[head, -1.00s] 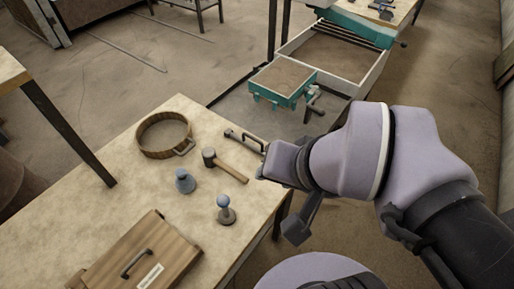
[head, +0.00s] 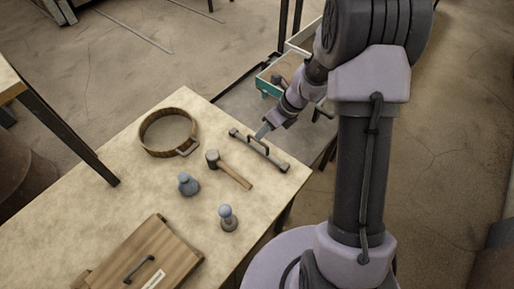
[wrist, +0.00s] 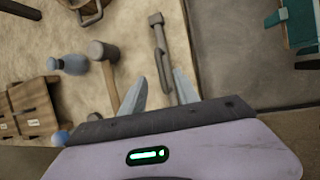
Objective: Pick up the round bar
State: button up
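The round bar (head: 276,160) is a thin dark grey rod with a raised handle-like loop on it. It lies near the right edge of the pale workbench (head: 95,165), beyond the mallet. In the wrist view the bar (wrist: 158,42) runs upright in the picture, its lower end reaching between my fingers. My gripper (head: 262,132) is just behind the bar in the head view, its fingers partly hidden. In the wrist view my gripper (wrist: 160,88) has its two fingers spread, one on each side of the bar's line, with nothing held. Whether they touch it is unclear.
A wooden-handled mallet (head: 232,174) lies close to the bar. A teal-edged box (head: 268,84) stands behind.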

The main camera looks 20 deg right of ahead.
jog(key=shift+b+x, duration=0.3)
jog(key=shift+x, duration=0.9)
jog(key=b+x, duration=0.3)
jog(key=x, duration=0.2)
jog(key=shift+s+d+f, duration=0.15)
jog(key=shift+f, duration=0.1)
jog(key=shift+r, duration=0.15)
grip_shut()
